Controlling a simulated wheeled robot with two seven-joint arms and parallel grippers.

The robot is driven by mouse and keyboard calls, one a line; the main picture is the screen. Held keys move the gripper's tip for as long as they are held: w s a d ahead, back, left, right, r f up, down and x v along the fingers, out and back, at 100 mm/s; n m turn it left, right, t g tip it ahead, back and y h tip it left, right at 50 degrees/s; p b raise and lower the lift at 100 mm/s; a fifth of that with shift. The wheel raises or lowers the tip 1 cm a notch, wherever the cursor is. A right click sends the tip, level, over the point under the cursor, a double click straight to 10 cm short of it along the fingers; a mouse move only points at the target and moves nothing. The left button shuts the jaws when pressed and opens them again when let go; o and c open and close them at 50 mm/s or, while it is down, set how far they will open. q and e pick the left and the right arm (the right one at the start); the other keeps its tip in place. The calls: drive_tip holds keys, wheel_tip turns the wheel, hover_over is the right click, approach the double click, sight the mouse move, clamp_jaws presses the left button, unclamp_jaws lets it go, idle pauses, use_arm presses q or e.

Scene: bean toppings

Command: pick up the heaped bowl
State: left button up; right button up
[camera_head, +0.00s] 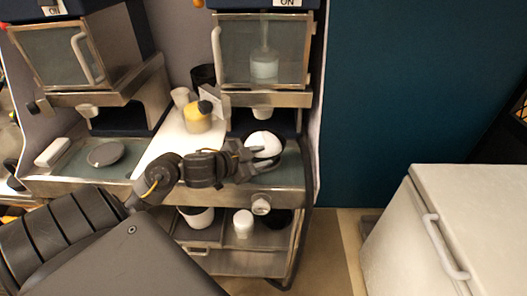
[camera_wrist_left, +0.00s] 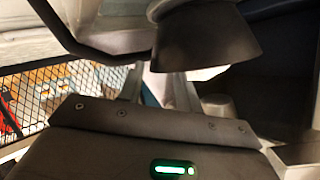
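A white rounded bowl (camera_head: 264,144) is at the right-hand dispenser, below its nozzle (camera_head: 262,112). Whether it is heaped is too small to tell. My left gripper (camera_head: 257,160) is at the bowl's near left side, with dark fingers against or just in front of it. In the left wrist view, the dark fingers (camera_wrist_left: 150,45) stand at the top with pale surfaces between and behind them. I cannot tell whether they grip the rim. My right gripper is not in view.
A yellow jar (camera_head: 197,118) with a dark top stands on the white strip left of the bowl. A grey dish (camera_head: 105,154) is under the left dispenser. White containers (camera_head: 243,222) stand on the lower shelf. A white chest (camera_head: 470,215) is at right.

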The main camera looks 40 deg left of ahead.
sight(274, 157)
use_arm(q)
drive_tip(key=x, duration=0.5)
drive_tip(key=shift+d, duration=0.4)
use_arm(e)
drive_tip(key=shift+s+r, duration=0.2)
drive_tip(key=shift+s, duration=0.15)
use_arm(q)
drive_tip(key=shift+s, duration=0.1)
clamp_jaws()
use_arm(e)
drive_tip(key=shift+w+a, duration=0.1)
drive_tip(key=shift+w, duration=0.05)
use_arm(q)
drive_tip(key=shift+r, duration=0.1)
